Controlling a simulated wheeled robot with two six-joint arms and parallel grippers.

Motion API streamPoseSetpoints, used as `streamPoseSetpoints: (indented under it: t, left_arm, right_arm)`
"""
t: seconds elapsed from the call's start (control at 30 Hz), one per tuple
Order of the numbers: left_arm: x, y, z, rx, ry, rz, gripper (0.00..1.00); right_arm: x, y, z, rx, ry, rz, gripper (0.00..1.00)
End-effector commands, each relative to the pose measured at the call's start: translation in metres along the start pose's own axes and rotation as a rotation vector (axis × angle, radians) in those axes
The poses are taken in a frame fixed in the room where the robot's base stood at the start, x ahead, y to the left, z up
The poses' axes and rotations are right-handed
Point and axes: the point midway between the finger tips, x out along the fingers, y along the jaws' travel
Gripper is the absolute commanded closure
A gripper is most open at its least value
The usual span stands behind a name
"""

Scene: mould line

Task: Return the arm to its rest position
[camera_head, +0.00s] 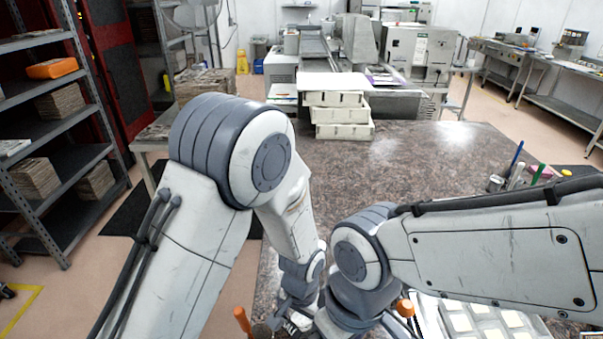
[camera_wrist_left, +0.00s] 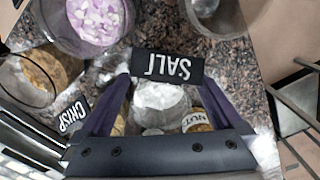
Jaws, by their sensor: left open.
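My left gripper (camera_wrist_left: 166,82) shows in the left wrist view with its two dark fingers spread apart. A container of white contents (camera_wrist_left: 160,98) with a black SALT label (camera_wrist_left: 168,68) lies between and below the fingers; I cannot tell whether they touch it. In the head view my left arm (camera_head: 232,150) bends down toward the counter's near edge, and its gripper is hidden there. My right arm (camera_head: 490,250) reaches in from the right across the near counter; its gripper does not show.
White stacked trays (camera_head: 340,130) stand at the back. The stone counter (camera_head: 420,165) is clear mid-way.

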Motion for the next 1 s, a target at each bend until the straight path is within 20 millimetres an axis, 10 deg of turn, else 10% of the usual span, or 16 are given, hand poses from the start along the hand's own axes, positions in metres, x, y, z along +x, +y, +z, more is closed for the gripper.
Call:
streamPoseSetpoints:
  t: [0.33, 1.0]
  left_arm:
    - [-0.040, 0.001, -0.009, 0.000, 0.008, 0.001, 0.00]
    - [-0.051, 0.001, -0.018, 0.002, 0.003, 0.001, 0.00]
  right_arm:
    - [0.011, 0.001, 0.001, -0.001, 0.000, 0.000, 0.00]
    - [0.011, 0.001, -0.001, 0.005, 0.000, 0.000, 0.00]
